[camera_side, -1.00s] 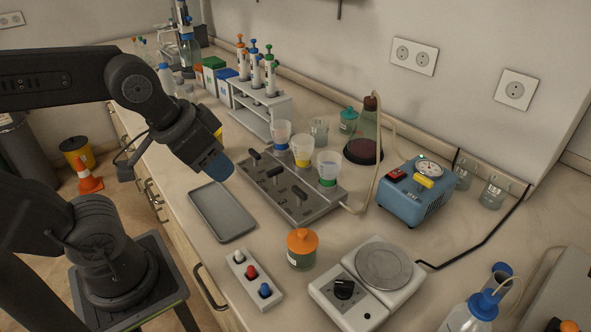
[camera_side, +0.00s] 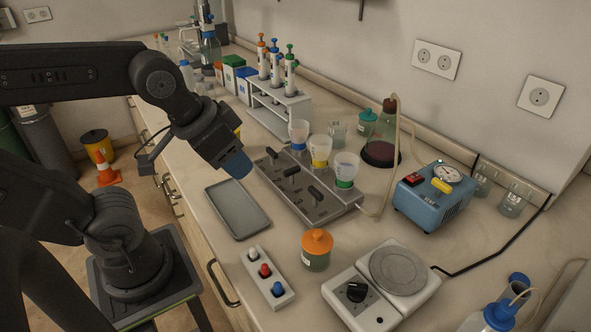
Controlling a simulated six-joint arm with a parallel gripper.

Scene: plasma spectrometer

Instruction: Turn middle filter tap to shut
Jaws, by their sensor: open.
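The filter manifold (camera_side: 330,209) is a grey block on the bench with three dark tap handles in a row. The middle tap (camera_side: 292,171) lies nearly level in the picture. The left tap (camera_side: 271,154) and right tap (camera_side: 315,192) slant down to the right. Behind them stand three clear funnels with a blue (camera_side: 299,133), a yellow (camera_side: 320,150) and a green band (camera_side: 345,168). My gripper (camera_side: 238,167), with blue fingertips, is open and empty. It hangs to the left of the manifold, apart from the taps. The gap between its fingers is hard to see from here.
A grey tray (camera_side: 237,212) lies left of the manifold. An orange-lidded jar (camera_side: 317,249), a switch strip (camera_side: 265,272) and a hotplate (camera_side: 381,284) stand in front. A pipette rack (camera_side: 280,105), a flask (camera_side: 383,143) and a blue pump (camera_side: 433,197) stand behind and right.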

